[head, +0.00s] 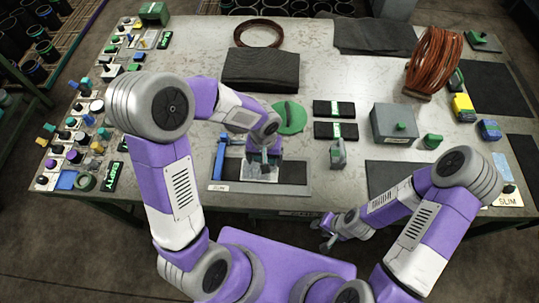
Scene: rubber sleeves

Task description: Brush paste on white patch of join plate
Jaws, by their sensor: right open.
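The join plate (300,189) is a grey plate near the table's front edge, with a black strip (293,172) lying along it. The white patch (262,175) shows toward the left part of the strip. My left gripper (264,161) points down right over the patch and hides part of it. I cannot tell whether its fingers hold a brush or touch the patch. A round green item (290,118) lies just behind that gripper; I cannot tell if it holds paste. My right gripper (326,233) is open and empty, low in front of the table edge.
A blue upright piece (220,158) stands at the plate's left end. A small grey-green tool (337,153) and a grey box (394,122) stand to the right. Black sheets (261,70) and a coil of brown cable (434,60) lie behind. Many small parts crowd the left edge.

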